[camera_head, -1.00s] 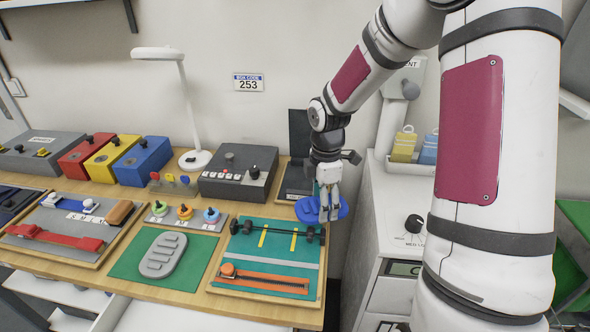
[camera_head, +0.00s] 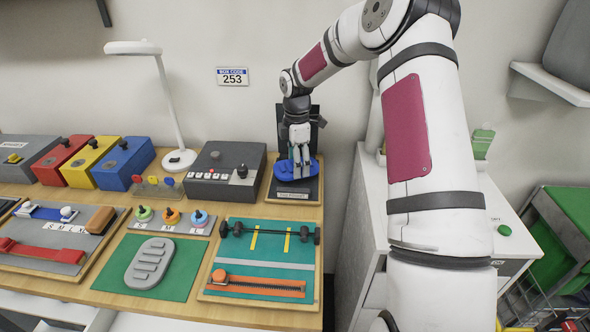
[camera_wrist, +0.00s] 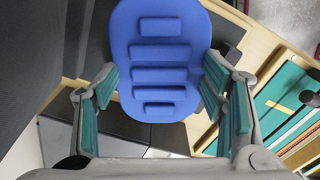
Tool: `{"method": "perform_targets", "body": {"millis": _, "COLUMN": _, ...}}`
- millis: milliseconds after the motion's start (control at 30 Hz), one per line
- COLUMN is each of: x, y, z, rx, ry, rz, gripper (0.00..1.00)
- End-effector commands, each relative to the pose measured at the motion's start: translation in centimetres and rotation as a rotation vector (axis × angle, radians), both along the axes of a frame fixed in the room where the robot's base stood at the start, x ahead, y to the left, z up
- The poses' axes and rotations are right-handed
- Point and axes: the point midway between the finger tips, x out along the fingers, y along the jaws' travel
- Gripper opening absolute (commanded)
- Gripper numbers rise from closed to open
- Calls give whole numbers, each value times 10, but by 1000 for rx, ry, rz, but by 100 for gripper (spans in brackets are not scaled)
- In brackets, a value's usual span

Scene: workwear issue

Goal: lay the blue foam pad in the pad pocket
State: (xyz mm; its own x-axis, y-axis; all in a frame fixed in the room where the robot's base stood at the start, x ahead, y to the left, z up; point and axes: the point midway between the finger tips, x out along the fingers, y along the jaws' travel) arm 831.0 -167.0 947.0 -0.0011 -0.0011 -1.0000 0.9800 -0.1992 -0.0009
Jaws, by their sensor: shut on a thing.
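My gripper (camera_head: 300,163) points down and is shut on the blue foam pad (camera_head: 285,170). In the wrist view the pad (camera_wrist: 160,62) is a rounded blue slab with several raised bars, its lower end between my green-lined fingers (camera_wrist: 160,90). The pad pocket (camera_head: 312,186) is a dark holder with an upright back panel and a label on its front, at the back right of the table. In the head view the pad is in front of the back panel, over the pocket's base. I cannot tell whether it touches the base; the pad hides part of the pocket.
A grey control box (camera_head: 225,172) stands just left of the pocket. A green board (camera_head: 265,265) with a black bar and orange strip lies in front. A grey ribbed pad (camera_head: 150,263) lies on a green mat. A white cabinet (camera_head: 350,225) stands right of the table.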

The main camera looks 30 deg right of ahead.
Motion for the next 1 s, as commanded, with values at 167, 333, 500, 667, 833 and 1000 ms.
{"method": "perform_targets", "body": {"millis": 167, "x": 13, "y": -3, "z": -1, "rx": 1, "ry": 0, "rz": 0, "gripper": 37}}
{"method": "perform_targets", "body": {"millis": 333, "x": 12, "y": -3, "z": -14, "rx": 2, "ry": 3, "rz": 1, "gripper": 37}}
{"method": "perform_targets", "body": {"millis": 500, "x": 13, "y": -3, "z": -35, "rx": 1, "ry": 1, "rz": 0, "gripper": 37}}
{"method": "perform_targets", "body": {"millis": 667, "x": 13, "y": -4, "z": -36, "rx": 0, "ry": -1, "rz": 1, "gripper": 37}}
{"method": "perform_targets", "body": {"millis": 833, "x": 13, "y": -3, "z": -38, "rx": 0, "ry": 0, "rz": 0, "gripper": 37}}
{"method": "perform_targets", "body": {"millis": 1000, "x": 13, "y": -3, "z": -39, "rx": 0, "ry": 0, "rz": 0, "gripper": 84}}
